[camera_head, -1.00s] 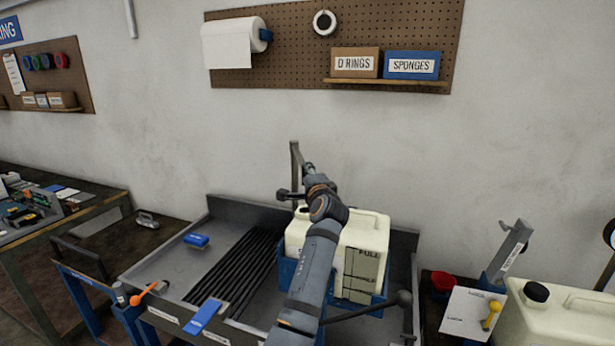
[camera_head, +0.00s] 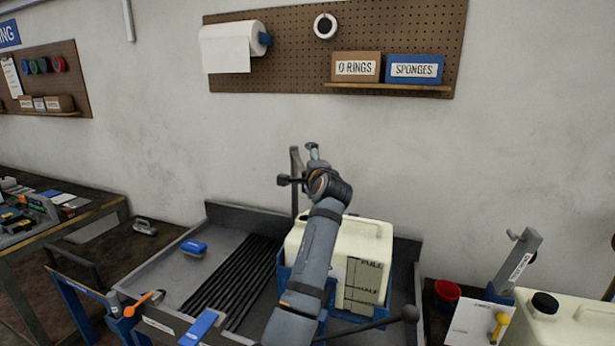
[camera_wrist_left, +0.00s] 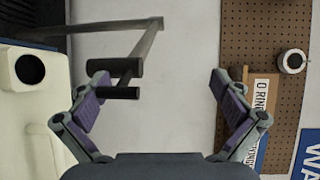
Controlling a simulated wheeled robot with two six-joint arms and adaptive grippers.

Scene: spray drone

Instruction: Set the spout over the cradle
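A thin grey post (camera_head: 295,185) stands behind the tank at the back of the tray; it seems to belong to the spout. A dark crosspiece (camera_head: 289,180) shows beside it. In the left wrist view a grey bar (camera_wrist_left: 143,43) ends in dark round handles (camera_wrist_left: 122,92). My left gripper (camera_wrist_left: 160,82) is open, with the handles close to its left finger and a wide gap to the right one. In the head view the left gripper (camera_head: 313,152) is above the tank, partly hidden by its wrist. The blue cradle (camera_head: 376,305) holds the white tank (camera_head: 372,235). My right gripper is not in view.
Black rods (camera_head: 232,275) and a blue sponge (camera_head: 194,247) lie in the grey tray. A black ball-ended lever (camera_head: 409,314) sticks out at the front. A second white canister (camera_head: 585,318) and a red cup (camera_head: 447,291) stand at right. The wall is behind.

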